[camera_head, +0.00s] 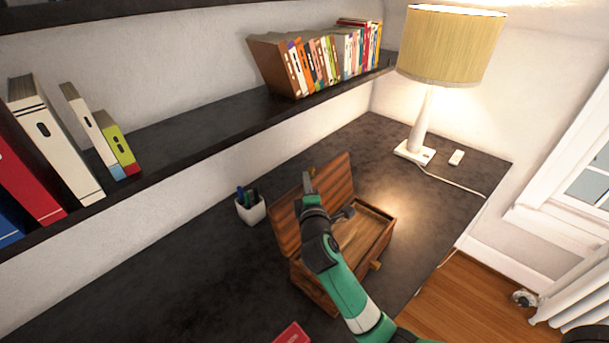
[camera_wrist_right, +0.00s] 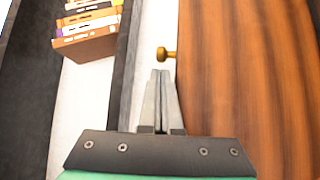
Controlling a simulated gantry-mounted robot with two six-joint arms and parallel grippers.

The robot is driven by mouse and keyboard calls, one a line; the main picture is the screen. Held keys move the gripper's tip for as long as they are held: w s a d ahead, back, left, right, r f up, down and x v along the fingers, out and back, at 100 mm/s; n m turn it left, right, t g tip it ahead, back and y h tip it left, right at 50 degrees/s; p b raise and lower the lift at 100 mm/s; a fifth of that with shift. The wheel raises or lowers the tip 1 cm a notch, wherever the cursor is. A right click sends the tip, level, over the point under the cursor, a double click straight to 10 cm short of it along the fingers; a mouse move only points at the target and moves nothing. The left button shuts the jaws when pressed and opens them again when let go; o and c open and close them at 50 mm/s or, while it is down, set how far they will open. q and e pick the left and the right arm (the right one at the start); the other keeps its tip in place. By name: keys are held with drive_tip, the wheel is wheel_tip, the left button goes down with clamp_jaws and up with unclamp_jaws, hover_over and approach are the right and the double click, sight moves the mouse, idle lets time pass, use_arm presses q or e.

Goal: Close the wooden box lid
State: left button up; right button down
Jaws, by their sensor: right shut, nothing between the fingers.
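The wooden box (camera_head: 318,290) stands on the dark desk with its lid (camera_head: 285,225) raised and tilted back, so the inside shows at the right. My right gripper (camera_head: 308,182) is shut and empty, at the upper edge of the raised lid. The arm covers part of the lid and box. In the right wrist view the closed fingertips (camera_wrist_right: 161,73) are just below a small brass knob (camera_wrist_right: 166,53) on the lid's edge, with the striped wood of the lid (camera_wrist_right: 250,80) to the right. I cannot tell whether they touch it. My left gripper is not in view.
A white pen cup (camera_head: 251,211) stands close to the box on the left. A lamp (camera_head: 421,130) stands at the back right of the desk. A shelf with books (camera_head: 325,62) runs above the desk. A red object (camera_head: 292,334) lies in front of the box.

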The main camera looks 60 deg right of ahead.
drive_tip(key=shift+x, duration=1.95)
drive_tip(key=shift+s, duration=0.1)
